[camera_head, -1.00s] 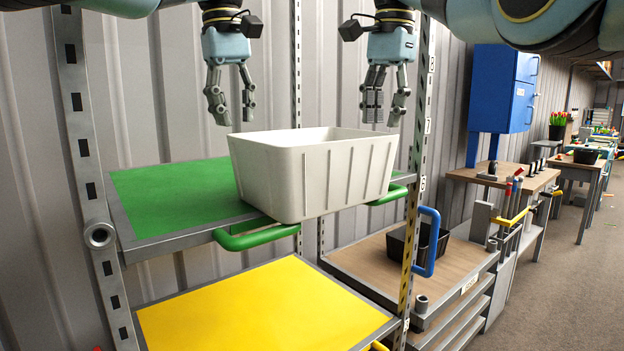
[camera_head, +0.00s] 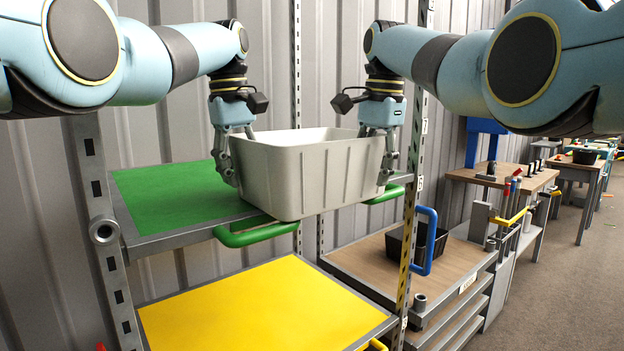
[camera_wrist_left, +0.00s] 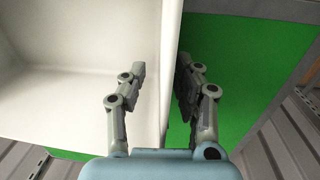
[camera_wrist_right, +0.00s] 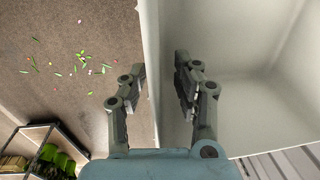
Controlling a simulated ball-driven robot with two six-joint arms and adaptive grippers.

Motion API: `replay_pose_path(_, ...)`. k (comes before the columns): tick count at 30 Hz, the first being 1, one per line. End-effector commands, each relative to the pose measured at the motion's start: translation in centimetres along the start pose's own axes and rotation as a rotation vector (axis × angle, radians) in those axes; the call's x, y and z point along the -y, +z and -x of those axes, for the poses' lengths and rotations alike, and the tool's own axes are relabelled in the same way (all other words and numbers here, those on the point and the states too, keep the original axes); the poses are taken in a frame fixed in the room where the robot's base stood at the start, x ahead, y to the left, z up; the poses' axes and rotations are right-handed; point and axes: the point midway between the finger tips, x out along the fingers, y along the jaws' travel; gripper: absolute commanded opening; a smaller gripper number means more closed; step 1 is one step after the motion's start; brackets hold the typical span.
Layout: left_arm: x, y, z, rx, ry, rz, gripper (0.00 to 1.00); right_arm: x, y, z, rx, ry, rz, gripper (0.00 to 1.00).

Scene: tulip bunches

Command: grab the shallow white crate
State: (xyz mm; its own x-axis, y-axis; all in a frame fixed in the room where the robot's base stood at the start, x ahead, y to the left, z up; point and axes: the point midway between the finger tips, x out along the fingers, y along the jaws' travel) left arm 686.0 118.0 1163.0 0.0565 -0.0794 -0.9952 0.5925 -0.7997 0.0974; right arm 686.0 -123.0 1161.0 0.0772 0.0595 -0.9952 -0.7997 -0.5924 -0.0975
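The shallow white crate (camera_head: 312,178) sits on the right part of the green shelf (camera_head: 180,200) in the head view, overhanging its front edge. My left gripper (camera_head: 230,165) is lowered at the crate's left wall. In the left wrist view its open fingers (camera_wrist_left: 160,85) straddle that wall (camera_wrist_left: 168,60), one inside and one outside over the green surface. My right gripper (camera_head: 388,160) is at the crate's right wall. In the right wrist view its open fingers (camera_wrist_right: 160,80) straddle the wall (camera_wrist_right: 153,50), one inside and one outside. The crate's inside looks empty where visible.
A yellow shelf (camera_head: 265,310) lies below the green one. Grey perforated posts (camera_head: 408,250) frame the rack. A wooden-topped cart (camera_head: 450,270) with a black bin (camera_head: 430,245) stands at right. In the right wrist view, petals (camera_wrist_right: 75,68) lie scattered on the floor.

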Motion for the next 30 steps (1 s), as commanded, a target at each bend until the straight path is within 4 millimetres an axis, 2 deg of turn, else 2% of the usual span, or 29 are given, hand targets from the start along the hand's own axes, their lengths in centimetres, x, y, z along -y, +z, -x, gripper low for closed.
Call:
replay_pose_path(10, 0.0, 0.0, -0.22, 0.0, 0.0, 0.0, 0.29, 0.02, 0.02, -0.25, 0.0, -0.001, 0.0, 0.29)
replay_pose_path(17, 0.0, -0.01, -0.2, 0.0, 0.0, 0.0, 0.0, 0.01, 0.01, -0.24, 0.0, 0.0, 0.0, 0.0)
replay_pose_path(30, -0.02, -0.01, -0.16, 0.0, 0.001, 0.0, 0.0, 0.03, 0.01, -0.21, 0.0, -0.001, 0.0, 0.0)
